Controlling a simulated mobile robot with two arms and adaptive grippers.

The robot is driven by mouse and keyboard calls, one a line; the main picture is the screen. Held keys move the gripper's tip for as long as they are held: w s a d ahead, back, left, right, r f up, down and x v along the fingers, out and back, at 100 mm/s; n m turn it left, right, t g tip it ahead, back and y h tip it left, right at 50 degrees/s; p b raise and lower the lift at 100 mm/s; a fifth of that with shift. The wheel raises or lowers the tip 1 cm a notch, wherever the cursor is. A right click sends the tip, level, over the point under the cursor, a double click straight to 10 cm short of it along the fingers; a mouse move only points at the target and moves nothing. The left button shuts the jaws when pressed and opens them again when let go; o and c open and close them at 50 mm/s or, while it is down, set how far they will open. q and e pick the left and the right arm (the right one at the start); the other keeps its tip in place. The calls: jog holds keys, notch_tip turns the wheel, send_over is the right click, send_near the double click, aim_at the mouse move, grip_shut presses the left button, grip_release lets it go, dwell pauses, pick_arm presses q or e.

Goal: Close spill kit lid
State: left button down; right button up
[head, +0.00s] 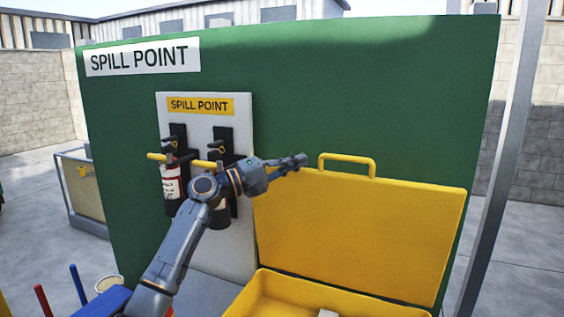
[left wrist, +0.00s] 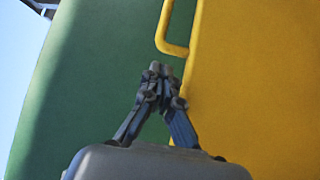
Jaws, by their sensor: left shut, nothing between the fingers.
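The yellow spill kit lid (head: 365,240) stands open and upright against the green panel, with a yellow handle (head: 347,160) on its top edge. The yellow kit box (head: 270,297) below it is open, and a small pale item (head: 327,313) shows inside. My left gripper (head: 303,160) is shut and empty, just left of the handle near the lid's upper left corner. In the left wrist view my gripper (left wrist: 160,68) is in front of the green panel, beside the lid (left wrist: 260,90) and below the handle (left wrist: 172,48). Contact with the lid cannot be told. My right gripper is not in view.
A green panel (head: 400,90) stands behind the kit. A white board (head: 240,130) with two fire extinguishers, one at left (head: 172,180), is behind my left arm. A grey post (head: 505,150) rises at right. Blue and red rods (head: 78,285) stand at lower left.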

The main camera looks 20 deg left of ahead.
aim_at(309, 170)
pick_arm(q)
jog(key=p+x, duration=0.1)
jog(key=x, duration=0.2)
jog(key=shift+w+d, duration=0.15)
jog(key=shift+w, duration=0.15)
jog(key=shift+w+d, duration=0.15)
jog(key=shift+d, duration=0.1)
jog(key=shift+a, duration=0.1)
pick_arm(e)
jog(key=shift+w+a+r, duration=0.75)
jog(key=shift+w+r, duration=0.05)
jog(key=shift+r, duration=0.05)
